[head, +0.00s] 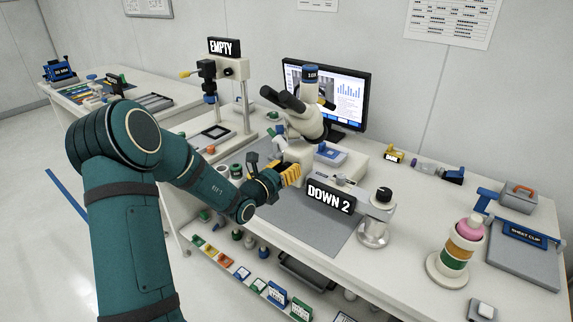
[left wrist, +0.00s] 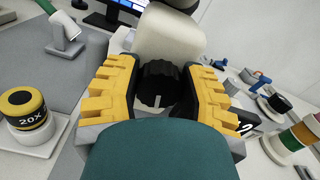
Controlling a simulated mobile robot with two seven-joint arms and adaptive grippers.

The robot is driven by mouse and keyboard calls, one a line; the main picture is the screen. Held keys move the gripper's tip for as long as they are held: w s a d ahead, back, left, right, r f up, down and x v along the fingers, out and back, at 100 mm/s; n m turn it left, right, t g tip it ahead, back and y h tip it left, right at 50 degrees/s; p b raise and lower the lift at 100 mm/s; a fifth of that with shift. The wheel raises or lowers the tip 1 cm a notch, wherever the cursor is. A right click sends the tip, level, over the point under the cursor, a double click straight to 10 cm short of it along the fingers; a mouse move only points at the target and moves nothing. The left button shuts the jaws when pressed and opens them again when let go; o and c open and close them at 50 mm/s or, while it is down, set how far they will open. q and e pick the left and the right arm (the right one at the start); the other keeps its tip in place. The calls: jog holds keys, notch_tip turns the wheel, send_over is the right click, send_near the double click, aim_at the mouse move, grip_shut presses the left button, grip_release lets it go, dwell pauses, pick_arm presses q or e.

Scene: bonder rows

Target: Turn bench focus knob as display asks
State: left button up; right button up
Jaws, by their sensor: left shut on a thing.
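The display sign (head: 330,197) on the bench reads "DOWN 2" in white on black. My left gripper (head: 291,174) is at the microscope (head: 300,121) on the bench. In the left wrist view, a black ribbed focus knob (left wrist: 158,88) with a pale pointer mark sits between the yellow fingers of my left gripper (left wrist: 157,95), which is shut on it. The knob is on the side of the cream microscope body (left wrist: 168,42). In the head view the knob is hidden behind the gripper. My right gripper is not in view.
A monitor (head: 345,92) stands behind the microscope. A stand with an "EMPTY" sign (head: 224,47) is at its left. A black-topped metal device (head: 378,217) and stacked coloured rings (head: 459,248) stand to the right. The grey mat (head: 318,230) has free room in front.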

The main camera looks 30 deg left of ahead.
pick_arm(q)
jog(key=shift+r+n+p, duration=0.15)
jog(key=shift+n+p, duration=0.6)
jog(key=shift+n, duration=0.15)
jog(key=n+p, duration=0.9)
jog(key=n, duration=0.1)
jog(key=shift+a, duration=0.2)
jog(key=shift+f+n+p, duration=0.25)
jog(key=shift+n+p, duration=1.25)
jog(key=shift+n, duration=0.1)
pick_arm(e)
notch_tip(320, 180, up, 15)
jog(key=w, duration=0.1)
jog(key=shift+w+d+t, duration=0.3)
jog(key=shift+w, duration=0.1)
pick_arm(q)
jog(key=shift+w, duration=0.1)
jog(key=o, duration=1.2)
jog(key=shift+f, duration=0.1)
jog(key=s, duration=1.2)
jog(key=shift+a, duration=0.45)
